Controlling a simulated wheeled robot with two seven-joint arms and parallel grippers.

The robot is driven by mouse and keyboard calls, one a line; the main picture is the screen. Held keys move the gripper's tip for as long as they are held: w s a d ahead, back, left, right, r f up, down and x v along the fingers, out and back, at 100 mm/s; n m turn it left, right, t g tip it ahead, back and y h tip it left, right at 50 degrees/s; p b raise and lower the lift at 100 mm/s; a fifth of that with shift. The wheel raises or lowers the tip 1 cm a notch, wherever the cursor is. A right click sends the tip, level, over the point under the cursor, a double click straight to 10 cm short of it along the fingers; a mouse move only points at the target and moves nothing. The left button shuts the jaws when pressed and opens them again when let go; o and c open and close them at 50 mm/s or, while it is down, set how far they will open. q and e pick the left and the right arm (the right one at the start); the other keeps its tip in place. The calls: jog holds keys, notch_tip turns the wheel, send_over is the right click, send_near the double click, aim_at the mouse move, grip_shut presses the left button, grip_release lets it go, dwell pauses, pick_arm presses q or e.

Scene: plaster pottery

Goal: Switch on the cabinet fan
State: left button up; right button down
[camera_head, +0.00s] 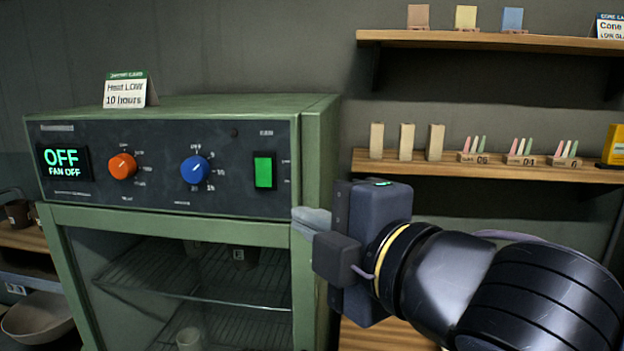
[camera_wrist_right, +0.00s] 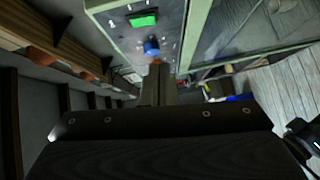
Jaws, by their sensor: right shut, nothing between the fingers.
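The green cabinet (camera_head: 318,150) stands at the left with a dark control panel (camera_head: 225,190) along its top front. The panel display (camera_head: 62,161) reads "OFF" and "FAN OFF". A green rocker switch (camera_head: 264,171) sits at the panel's right end; it also shows in the right wrist view (camera_wrist_right: 143,20). A blue knob (camera_head: 195,170) and an orange knob (camera_head: 122,166) sit to its left. My right gripper (camera_head: 299,222) is shut and empty, below and right of the green switch, near the cabinet's right front edge. Contact cannot be told. My left gripper is out of view.
A card (camera_head: 125,92) reading "Heat LOW 10 hours" stands on the cabinet. Below the panel, a glazed front shows wire racks (camera_head: 185,275) with cups. Wall shelves (camera_head: 480,163) with test pieces lie at the right, above my right arm. A bowl (camera_head: 38,318) sits at lower left.

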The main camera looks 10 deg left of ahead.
jog(key=shift+s+a+r, duration=0.2)
jog(key=shift+a+r, duration=0.1)
jog(key=shift+r, duration=0.15)
jog(key=p, duration=0.2)
send_near(256, 184)
jog(key=x, duration=0.5)
jog(key=shift+w+a, duration=0.2)
jog(key=shift+w+f, duration=0.1)
